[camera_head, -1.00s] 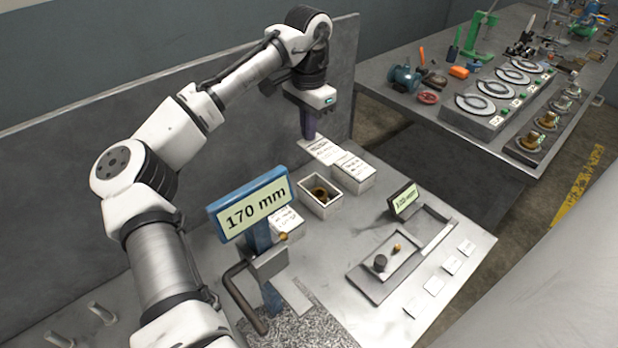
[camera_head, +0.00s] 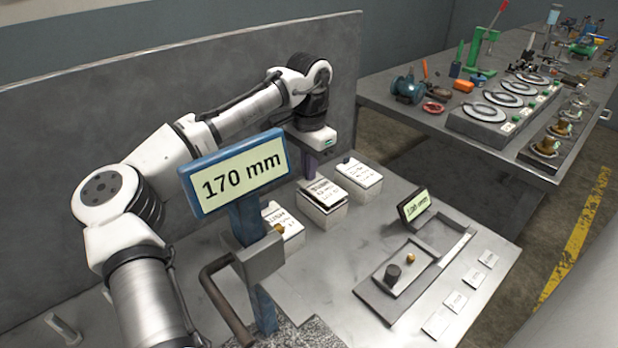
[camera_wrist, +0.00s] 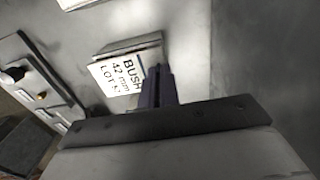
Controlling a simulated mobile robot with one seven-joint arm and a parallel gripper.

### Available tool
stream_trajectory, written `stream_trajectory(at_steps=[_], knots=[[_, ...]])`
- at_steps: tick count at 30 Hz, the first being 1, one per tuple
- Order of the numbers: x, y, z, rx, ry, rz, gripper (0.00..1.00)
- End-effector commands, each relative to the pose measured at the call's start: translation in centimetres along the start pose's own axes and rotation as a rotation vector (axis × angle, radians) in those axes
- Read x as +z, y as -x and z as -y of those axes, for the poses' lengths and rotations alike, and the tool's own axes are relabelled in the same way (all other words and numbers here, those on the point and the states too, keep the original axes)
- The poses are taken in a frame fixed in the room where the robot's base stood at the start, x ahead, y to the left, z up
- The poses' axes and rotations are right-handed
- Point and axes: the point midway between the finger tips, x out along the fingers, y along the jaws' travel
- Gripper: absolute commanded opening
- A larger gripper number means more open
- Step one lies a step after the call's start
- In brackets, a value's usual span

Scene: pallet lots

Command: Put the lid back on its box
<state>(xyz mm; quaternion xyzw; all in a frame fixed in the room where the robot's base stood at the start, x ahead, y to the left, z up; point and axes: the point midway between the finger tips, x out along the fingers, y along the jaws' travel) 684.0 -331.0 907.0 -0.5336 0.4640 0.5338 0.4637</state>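The white box (camera_head: 322,215) is the middle one of three on the near table. Its lid (camera_head: 325,192), with a printed label, is over the box's opening, looks slightly tilted and shows a dark gap beneath. In the wrist view the lid (camera_wrist: 124,74) reads "BUSH 42 mm". My gripper (camera_head: 309,174) is at the lid's back left edge. In the wrist view the dark fingers (camera_wrist: 157,82) appear closed on that edge. Whether the lid touches the rim all round cannot be told. The box's contents are hidden.
Labelled boxes stand to the left (camera_head: 286,226) and right (camera_head: 361,176). A gauge with a "170 mm" display (camera_head: 240,175) stands in front at left. A tray (camera_head: 408,268) with small parts and a small display (camera_head: 414,205) lie to the right. A wall panel rises behind.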

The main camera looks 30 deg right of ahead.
Motion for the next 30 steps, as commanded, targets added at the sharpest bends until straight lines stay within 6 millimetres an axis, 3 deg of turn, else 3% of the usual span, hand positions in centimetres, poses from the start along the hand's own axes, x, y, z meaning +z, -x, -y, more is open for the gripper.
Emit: stream_trajectory(at_steps=[24, 27, 30], knots=[[0.0, -1.4, 0.0, 0.0, -0.001, -0.002, 0.0], [0.0, -1.4, 0.0, 0.0, -0.001, -0.001, 0.17], [0.0, -1.4, 0.0, 0.0, 0.0, -0.001, 0.25]])
